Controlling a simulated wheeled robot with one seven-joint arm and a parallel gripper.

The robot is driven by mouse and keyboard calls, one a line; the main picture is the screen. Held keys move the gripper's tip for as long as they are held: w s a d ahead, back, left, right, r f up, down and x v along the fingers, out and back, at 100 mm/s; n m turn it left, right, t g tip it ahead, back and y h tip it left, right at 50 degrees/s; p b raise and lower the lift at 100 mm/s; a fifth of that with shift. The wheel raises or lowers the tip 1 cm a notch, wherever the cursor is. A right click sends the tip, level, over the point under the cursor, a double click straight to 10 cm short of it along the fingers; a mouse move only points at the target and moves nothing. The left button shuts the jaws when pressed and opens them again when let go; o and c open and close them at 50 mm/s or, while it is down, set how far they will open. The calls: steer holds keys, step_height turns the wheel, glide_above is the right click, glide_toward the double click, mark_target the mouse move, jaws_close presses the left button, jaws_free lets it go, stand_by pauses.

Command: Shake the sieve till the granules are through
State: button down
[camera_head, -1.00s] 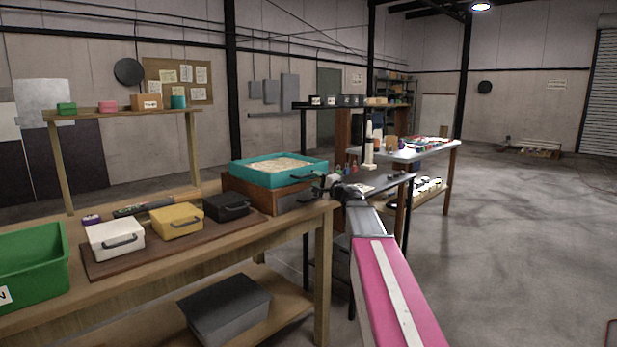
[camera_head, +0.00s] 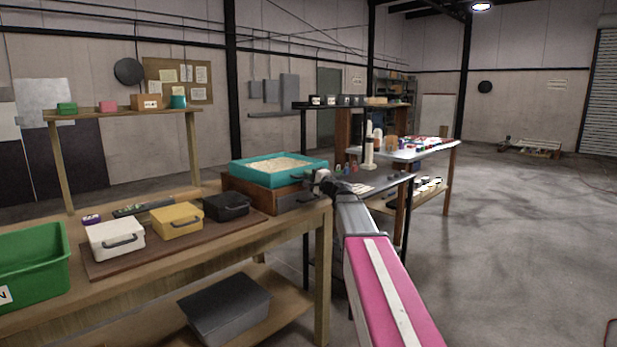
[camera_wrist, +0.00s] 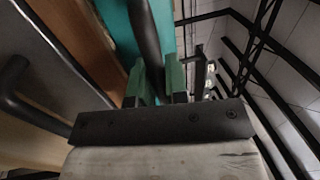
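The sieve (camera_head: 241,172) is a teal, square-framed tray with pale granules (camera_head: 280,165) inside. It sits on a brown wooden box (camera_head: 238,190) at the right end of the wooden bench. My gripper (camera_head: 321,182) is at the sieve's near right side. In the wrist view, the green fingers of my gripper (camera_wrist: 158,84) stand on either side of a dark handle (camera_wrist: 147,45) in front of the teal wall (camera_wrist: 116,30), and look closed on it. A grey drawer front (camera_wrist: 45,65) with a black handle lies below the sieve. What lies under the mesh is hidden.
A white case (camera_head: 115,240), a yellow case (camera_head: 177,222) and a black case (camera_head: 227,206) stand on a brown board left of the box. A green bin (camera_head: 35,262) is at the bench's left end. A dark side table (camera_head: 375,180) stands right of my gripper. The floor at right is clear.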

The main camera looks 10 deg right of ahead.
steer(key=x, duration=0.3)
steer(key=shift+w+a+f, duration=0.1)
steer(key=shift+f, duration=0.2)
steer(key=c, duration=1.1)
jaws_free()
steer(key=v, duration=1.1)
